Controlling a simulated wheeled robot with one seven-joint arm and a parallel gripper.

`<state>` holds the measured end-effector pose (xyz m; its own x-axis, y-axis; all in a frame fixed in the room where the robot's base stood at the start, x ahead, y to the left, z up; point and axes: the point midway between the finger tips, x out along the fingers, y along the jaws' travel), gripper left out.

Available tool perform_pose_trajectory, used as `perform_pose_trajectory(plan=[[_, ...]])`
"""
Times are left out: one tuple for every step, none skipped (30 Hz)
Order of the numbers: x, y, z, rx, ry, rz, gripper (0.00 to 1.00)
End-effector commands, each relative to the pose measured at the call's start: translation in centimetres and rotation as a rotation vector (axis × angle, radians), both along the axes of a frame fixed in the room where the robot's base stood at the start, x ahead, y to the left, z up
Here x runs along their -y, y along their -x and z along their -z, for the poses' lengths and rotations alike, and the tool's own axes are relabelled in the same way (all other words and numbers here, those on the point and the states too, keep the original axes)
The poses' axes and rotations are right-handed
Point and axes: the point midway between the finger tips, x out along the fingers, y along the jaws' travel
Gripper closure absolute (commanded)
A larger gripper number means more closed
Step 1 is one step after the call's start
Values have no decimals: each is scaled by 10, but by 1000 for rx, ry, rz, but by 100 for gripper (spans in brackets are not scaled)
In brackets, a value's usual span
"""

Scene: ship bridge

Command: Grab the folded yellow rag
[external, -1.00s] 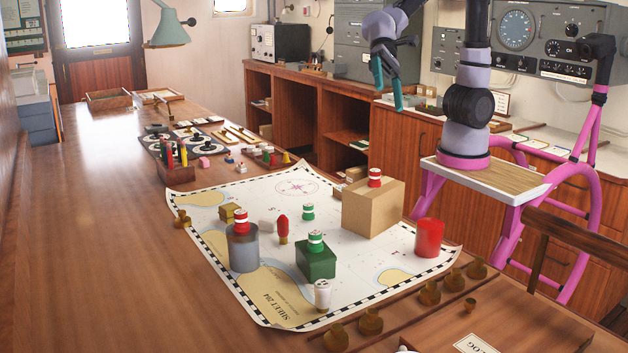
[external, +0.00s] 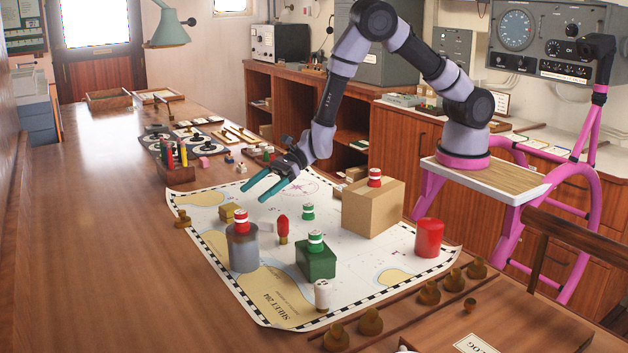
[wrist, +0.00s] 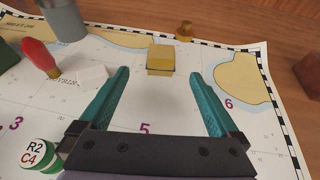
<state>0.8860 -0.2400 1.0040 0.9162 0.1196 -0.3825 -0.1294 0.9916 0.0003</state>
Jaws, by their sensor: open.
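The folded yellow rag (external: 231,212) is a small yellow block-like bundle lying on the chart, behind the grey cylinder. In the wrist view the rag (wrist: 160,60) is straight ahead, centred between the fingertips and beyond them. My gripper (external: 252,194) is above the chart, to the right of and above the rag in the external view, with its teal fingers pointing down and left. In the wrist view my gripper (wrist: 158,72) is open, with nothing between its fingers.
A grey cylinder (external: 243,254) with a red-and-white piece on top, a red pawn-like piece (external: 283,229), a green box (external: 316,262) and a cardboard box (external: 373,208) stand on the chart. A white block (wrist: 92,75) is left of my fingers. A brass piece (wrist: 184,31) stands beyond the rag.

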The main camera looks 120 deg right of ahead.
Motion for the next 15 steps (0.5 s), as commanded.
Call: perform_pose_trajectory(plan=[[-2,-8,4,0,0,-2,3],[-3,-13,5,1,0,-3,3],[-4,-19,8,1,-1,-4,3],[-4,-23,10,0,0,-4,3],[-5,-27,11,0,1,-4,3],[-5,-32,12,1,1,-4,3],[-6,-34,14,1,1,-4,3],[-6,-36,15,0,0,-3,3],[-6,-39,16,0,1,-4,3],[-7,-40,16,0,0,-4,3],[-7,-42,17,0,0,-4,3],[-7,-45,18,0,0,-4,3],[-7,-49,19,1,0,-4,3],[-7,-53,20,1,1,-6,3],[-7,-59,23,0,1,-6,3]])
